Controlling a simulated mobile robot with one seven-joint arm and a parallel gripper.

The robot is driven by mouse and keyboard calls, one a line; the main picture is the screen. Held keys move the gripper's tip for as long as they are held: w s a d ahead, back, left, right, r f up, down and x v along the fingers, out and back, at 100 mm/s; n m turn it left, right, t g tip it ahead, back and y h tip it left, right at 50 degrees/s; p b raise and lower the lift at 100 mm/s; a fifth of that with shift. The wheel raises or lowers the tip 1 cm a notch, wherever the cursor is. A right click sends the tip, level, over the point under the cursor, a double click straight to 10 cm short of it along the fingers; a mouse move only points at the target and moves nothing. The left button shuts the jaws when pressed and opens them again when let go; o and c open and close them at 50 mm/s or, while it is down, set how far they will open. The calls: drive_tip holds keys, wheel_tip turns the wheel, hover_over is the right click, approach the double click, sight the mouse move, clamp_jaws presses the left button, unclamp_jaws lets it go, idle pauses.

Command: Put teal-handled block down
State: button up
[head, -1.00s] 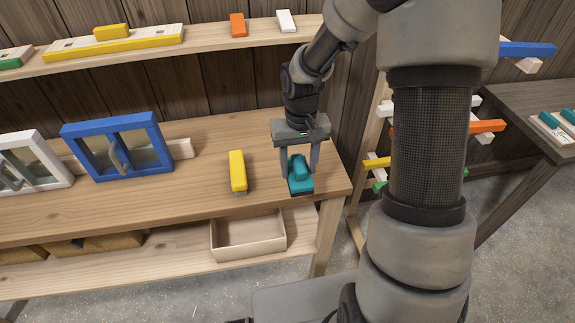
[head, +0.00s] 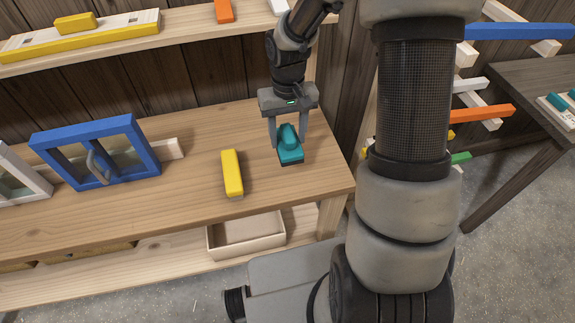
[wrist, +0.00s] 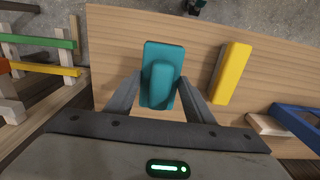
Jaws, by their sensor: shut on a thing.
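The teal-handled block (head: 290,153) is a teal block with a raised teal handle on top. My gripper (head: 287,138) is shut on it, one finger on each side, over the right part of the wooden workbench (head: 300,185). In the wrist view the teal-handled block (wrist: 162,75) sits between the two fingers with its handle toward the camera. Its underside is hidden, so I cannot tell whether it touches the bench top.
A yellow block (head: 232,172) lies on the bench to the left. A blue-framed window (head: 97,153) stands farther left. An open box (head: 246,236) is on the lower shelf. An upper shelf (head: 190,27) runs behind. Bench top around the teal-handled block is clear.

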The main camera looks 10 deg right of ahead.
wheel_tip(320, 180, down, 9)
drive_tip(key=shift+f, duration=0.1)
drive_tip(key=shift+c, duration=0.3)
drive_tip(key=o, duration=1)
drive_tip(key=shift+f, duration=0.1)
